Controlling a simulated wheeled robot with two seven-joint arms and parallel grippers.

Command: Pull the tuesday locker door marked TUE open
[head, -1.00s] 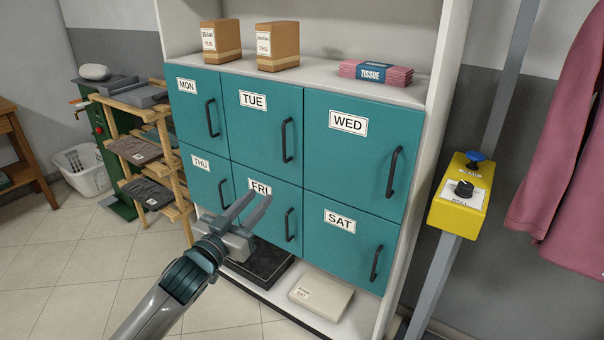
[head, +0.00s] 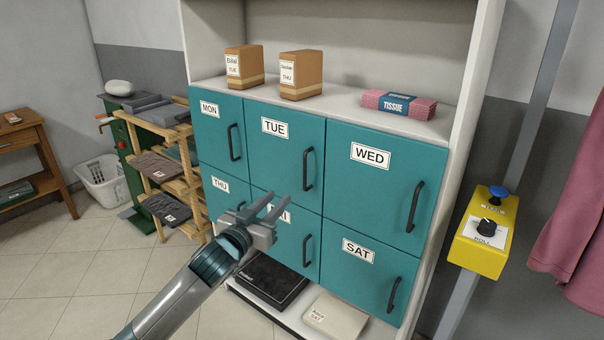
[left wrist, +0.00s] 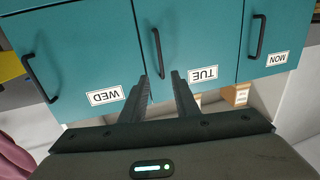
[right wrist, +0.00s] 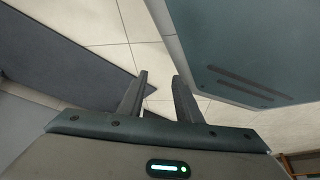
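The teal TUE door (head: 281,158) is shut in the top middle of the locker block. Its dark vertical handle (head: 308,169) is on the door's right side. My left gripper (head: 277,207) is open and empty in front of the lockers, over the FRI label and below the TUE handle in the head view. In the left wrist view, which is upside down, the TUE handle (left wrist: 157,52) stands beyond the two open fingertips (left wrist: 162,76), apart from them. My right gripper (right wrist: 160,80) is open and empty, pointing towards the floor, and is out of the head view.
The MON (head: 218,140), WED (head: 386,185), THU, FRI and SAT doors surround it, all shut. A yellow control box (head: 484,233) is on a post at the right.

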